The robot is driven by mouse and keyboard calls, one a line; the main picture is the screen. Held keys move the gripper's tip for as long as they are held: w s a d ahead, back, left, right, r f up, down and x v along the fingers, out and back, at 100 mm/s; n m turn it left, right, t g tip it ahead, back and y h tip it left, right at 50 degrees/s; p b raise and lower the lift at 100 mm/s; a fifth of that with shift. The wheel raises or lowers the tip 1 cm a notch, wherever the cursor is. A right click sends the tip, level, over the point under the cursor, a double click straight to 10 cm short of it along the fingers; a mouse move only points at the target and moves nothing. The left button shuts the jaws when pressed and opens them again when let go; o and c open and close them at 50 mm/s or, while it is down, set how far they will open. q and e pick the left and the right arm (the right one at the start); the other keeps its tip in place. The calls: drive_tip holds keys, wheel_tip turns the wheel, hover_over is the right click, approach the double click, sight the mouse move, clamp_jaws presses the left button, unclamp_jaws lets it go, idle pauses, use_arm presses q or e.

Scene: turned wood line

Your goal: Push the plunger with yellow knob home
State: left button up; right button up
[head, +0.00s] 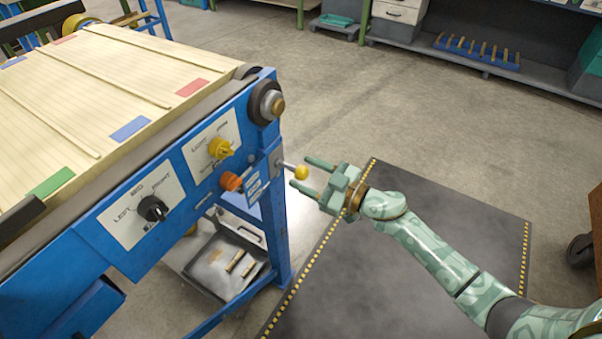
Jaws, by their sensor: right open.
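The plunger's yellow knob (301,172) sits at the end of a thin metal rod (286,166). The rod sticks out to the right from a grey plate (275,161) on the end of the blue machine frame (270,205). My right gripper (299,175) is open, with its two green fingers pointing left toward the machine. The knob shows between or just beyond the fingertips; I cannot tell whether they touch it. Nothing is held. My left gripper is not in view.
The machine's side carries a yellow rotary knob (220,148), an orange button (231,182) and a black selector (152,208). A grey bin (212,285) stands below. A dark mat (400,260) covers the floor under my right arm. Open floor lies behind.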

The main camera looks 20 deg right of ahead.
sight(291, 165)
drive_tip(key=shift+x, duration=0.8)
drive_tip(key=shift+c, duration=1.4)
clamp_jaws()
drive_tip(key=x, duration=0.3)
drive_tip(key=shift+w+a, duration=0.15)
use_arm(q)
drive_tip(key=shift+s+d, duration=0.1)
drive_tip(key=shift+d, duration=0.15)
use_arm(e)
drive_tip(key=shift+r, duration=0.1)
